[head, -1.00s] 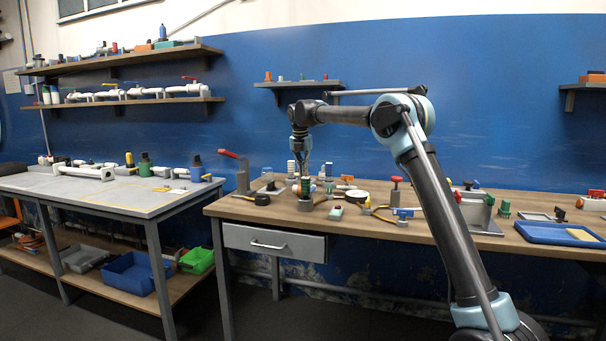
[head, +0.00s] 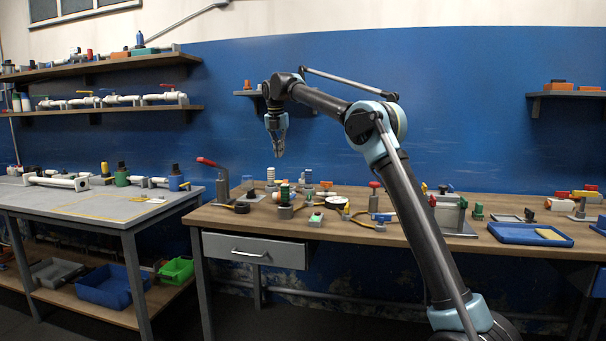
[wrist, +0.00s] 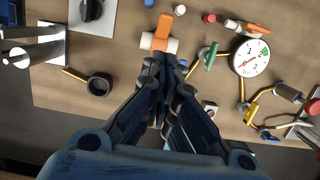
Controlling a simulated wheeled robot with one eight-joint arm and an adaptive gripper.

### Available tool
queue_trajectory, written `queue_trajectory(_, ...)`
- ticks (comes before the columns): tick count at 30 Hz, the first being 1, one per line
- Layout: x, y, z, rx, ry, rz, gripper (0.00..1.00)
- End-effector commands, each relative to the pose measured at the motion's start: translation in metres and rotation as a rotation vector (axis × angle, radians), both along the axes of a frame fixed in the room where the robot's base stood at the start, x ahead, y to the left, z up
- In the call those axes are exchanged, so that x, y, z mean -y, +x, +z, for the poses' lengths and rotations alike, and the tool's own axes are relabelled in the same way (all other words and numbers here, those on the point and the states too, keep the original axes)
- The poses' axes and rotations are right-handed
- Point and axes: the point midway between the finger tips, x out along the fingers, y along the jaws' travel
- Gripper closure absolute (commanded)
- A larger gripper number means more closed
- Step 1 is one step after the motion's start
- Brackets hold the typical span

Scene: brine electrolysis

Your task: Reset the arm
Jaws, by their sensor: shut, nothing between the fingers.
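My gripper (head: 279,148) hangs above the left part of the wooden bench (head: 352,228), fingers pointing down, apart from everything on the bench. In the wrist view my gripper (wrist: 163,62) is shut, with its fingertips together and nothing between them. An orange-handled white fitting (wrist: 162,34) shows just beyond the fingertips in that view. My arm reaches in from the right, raised over the bench.
The bench holds a red-handled lever post (head: 222,185), a round gauge (wrist: 251,58), a black ring (wrist: 99,84) and a blue tray (head: 530,234). A grey-topped table (head: 85,205) stands left. A small wall shelf (head: 250,94) is behind my gripper.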

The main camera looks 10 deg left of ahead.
Motion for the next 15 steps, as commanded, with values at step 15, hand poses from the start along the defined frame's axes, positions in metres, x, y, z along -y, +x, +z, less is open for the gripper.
queue_trajectory(15, 0.126, -0.005, 0.020, -0.006, 0.080, -0.436, 1.00)
